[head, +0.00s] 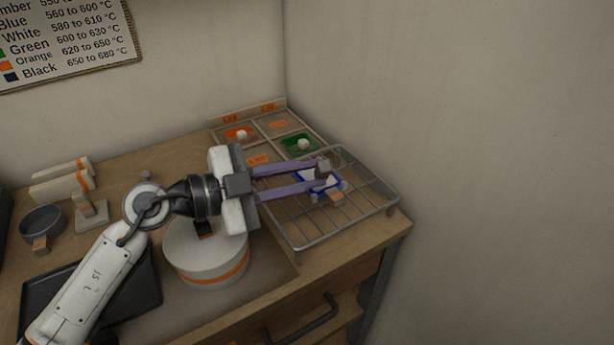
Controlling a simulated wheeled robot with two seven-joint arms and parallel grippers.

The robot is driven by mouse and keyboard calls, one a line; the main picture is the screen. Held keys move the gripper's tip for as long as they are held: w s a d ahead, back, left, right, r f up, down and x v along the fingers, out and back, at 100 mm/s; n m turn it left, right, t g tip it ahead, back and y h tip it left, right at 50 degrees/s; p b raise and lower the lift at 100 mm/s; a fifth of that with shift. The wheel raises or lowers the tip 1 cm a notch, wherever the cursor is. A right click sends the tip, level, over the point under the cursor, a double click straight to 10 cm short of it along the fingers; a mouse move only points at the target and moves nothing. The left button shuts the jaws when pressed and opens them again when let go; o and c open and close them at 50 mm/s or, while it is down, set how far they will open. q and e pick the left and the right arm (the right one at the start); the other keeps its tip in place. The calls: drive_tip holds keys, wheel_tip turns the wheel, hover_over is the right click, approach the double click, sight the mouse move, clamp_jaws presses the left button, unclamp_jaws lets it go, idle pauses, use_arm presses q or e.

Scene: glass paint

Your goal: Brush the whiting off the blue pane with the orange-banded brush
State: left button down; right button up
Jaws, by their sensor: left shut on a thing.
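The blue pane (311,183) lies at the wire rack, with whitish patches on it that look like whiting. My left gripper (324,176) reaches over the rack from the left, its two purple fingers at the pane. It appears shut on the pane, though the fingers hide part of the contact. A small tan block (336,198) shows at the pane's near side. I cannot make out the orange-banded brush for certain; pale pieces with orange bands (62,187) lie at the back left of the bench. My right gripper is not in view.
The wire rack (301,245) stands near the bench's right edge. Behind it is a divided tray (270,140) with coloured compartments. A round white container (207,262) with an orange band stands below my left wrist. A grey bowl (42,222) and dark tray (40,290) are left.

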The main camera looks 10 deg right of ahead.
use_arm(q)
drive_tip(key=shift+w+a, duration=0.3)
drive_tip(key=shift+w, duration=0.5)
drive_tip(key=shift+w+a, duration=0.3)
drive_tip(key=shift+w, duration=0.45)
drive_tip(key=shift+w+a, duration=0.3)
drive_tip(key=shift+w, duration=0.5)
drive_tip(key=shift+s+d, duration=0.25)
drive_tip(key=shift+s, duration=0.45)
drive_tip(key=shift+s+d, duration=0.3)
drive_tip(key=shift+s, duration=0.45)
drive_tip(key=shift+s+d, duration=0.25)
drive_tip(key=shift+s, duration=0.55)
drive_tip(key=shift+s+d, duration=0.3)
drive_tip(key=shift+s, duration=0.45)
drive_tip(key=shift+r, duration=0.6)
drive_tip(key=w+a+b, duration=0.1)
drive_tip(key=w+a, duration=0.1)
drive_tip(key=w, duration=0.4)
drive_tip(key=shift+p, duration=0.45)
